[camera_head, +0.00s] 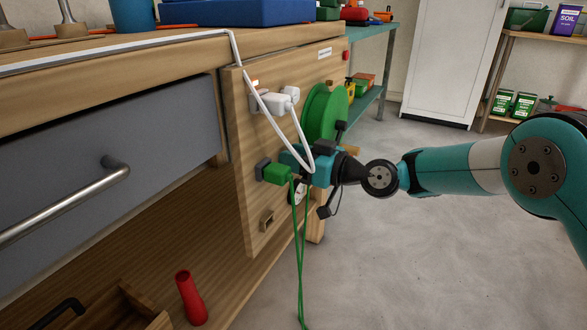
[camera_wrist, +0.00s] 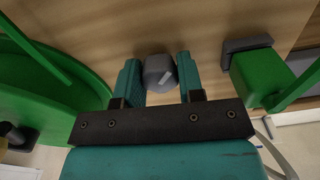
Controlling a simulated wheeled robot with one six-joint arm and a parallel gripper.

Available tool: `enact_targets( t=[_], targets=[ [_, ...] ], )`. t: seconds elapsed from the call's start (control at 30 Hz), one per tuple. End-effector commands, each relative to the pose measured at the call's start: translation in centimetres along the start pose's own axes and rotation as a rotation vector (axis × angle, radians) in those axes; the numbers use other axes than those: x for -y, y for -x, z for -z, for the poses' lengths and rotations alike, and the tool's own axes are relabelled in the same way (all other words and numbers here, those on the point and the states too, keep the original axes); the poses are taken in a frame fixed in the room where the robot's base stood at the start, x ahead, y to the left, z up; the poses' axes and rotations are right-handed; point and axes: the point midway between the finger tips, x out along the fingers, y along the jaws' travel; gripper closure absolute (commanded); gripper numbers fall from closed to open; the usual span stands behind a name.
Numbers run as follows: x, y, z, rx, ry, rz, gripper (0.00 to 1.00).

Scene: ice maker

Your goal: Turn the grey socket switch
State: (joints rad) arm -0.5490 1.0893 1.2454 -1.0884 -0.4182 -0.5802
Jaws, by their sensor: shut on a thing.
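The grey socket switch (camera_wrist: 159,72) is a round knob with a pale mark on the wooden panel. In the wrist view it sits between the two teal fingers of my gripper (camera_wrist: 160,78), which is shut on it. In the head view my gripper (camera_head: 296,158) reaches the panel from the right, and the knob is hidden behind it. The pale mark on the knob lies tilted in the wrist view.
A green plug (camera_head: 278,173) with a hanging green cable is close beside my gripper. A green reel (camera_head: 322,112) is behind it. A white plug (camera_head: 270,103) and its looping white cable (camera_head: 303,147) are above. A drawer handle (camera_head: 70,203) juts out at the left.

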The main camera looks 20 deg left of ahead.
Motion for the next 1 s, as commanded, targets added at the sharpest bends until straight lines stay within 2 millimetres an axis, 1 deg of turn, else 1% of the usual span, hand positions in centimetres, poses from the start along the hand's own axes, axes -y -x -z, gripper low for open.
enact_targets(
  t=[0.03, 0.4, 0.6, 0.8, 1.0],
  targets=[
    [-0.12, 0.08, -0.58, -0.001, 0.044, -0.002, 0.88],
    [-0.07, 0.09, -0.68, -0.001, 0.391, -0.002, 0.88],
    [-0.03, 0.09, -0.63, -0.001, 0.551, -0.002, 0.88],
    [-0.01, 0.10, -0.52, 0.001, 0.668, -0.002, 0.88],
    [0.01, 0.10, -0.34, 0.001, 0.737, -0.002, 0.88]
  ],
)
